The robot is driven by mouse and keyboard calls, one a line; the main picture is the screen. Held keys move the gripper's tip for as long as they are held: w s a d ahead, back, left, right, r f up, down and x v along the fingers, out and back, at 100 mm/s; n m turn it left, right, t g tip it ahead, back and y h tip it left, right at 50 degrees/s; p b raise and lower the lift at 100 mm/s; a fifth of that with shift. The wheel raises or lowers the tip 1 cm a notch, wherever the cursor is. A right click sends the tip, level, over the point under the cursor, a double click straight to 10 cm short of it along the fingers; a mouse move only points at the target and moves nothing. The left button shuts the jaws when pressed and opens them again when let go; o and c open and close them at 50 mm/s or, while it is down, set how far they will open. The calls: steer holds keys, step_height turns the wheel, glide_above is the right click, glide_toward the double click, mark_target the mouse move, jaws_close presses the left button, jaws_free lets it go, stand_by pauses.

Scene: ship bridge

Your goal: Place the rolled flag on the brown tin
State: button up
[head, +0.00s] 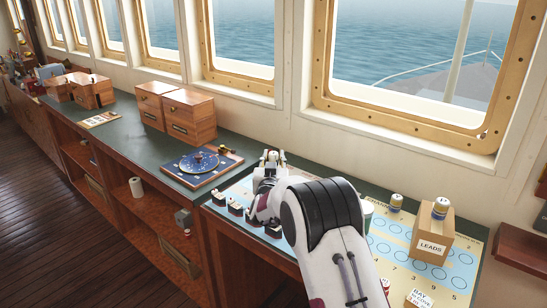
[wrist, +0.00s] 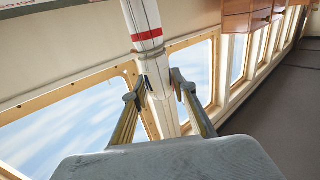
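My gripper (head: 271,157) is over the counter near the window wall, just right of the round blue dial board. In the wrist view its two fingers (wrist: 158,86) close on a white roll with a red band, which looks like the rolled flag (wrist: 147,38). The roll reaches from the fingertips to the top edge of that view. In the head view my gripper and arm hide most of it. I cannot pick out a clearly brown tin; two small gold-and-blue tins show, one on the chart (head: 396,203) and one on the LEADS box (head: 440,208).
The cardboard LEADS box (head: 431,246) stands on the blue-and-cream chart (head: 460,275) at right. Several small dark-and-white pieces line the chart's left part. The dial board (head: 201,166) and wooden boxes (head: 189,117) are to the left. The green counter between them is clear.

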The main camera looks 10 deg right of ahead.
steer(key=shift+o, duration=0.9)
steer(key=shift+r, duration=0.15)
steer(key=shift+s, duration=0.1)
steer(key=s+a, duration=0.2)
steer(key=s, duration=0.9)
steer(key=shift+s, duration=0.35)
stand_by(0.3)
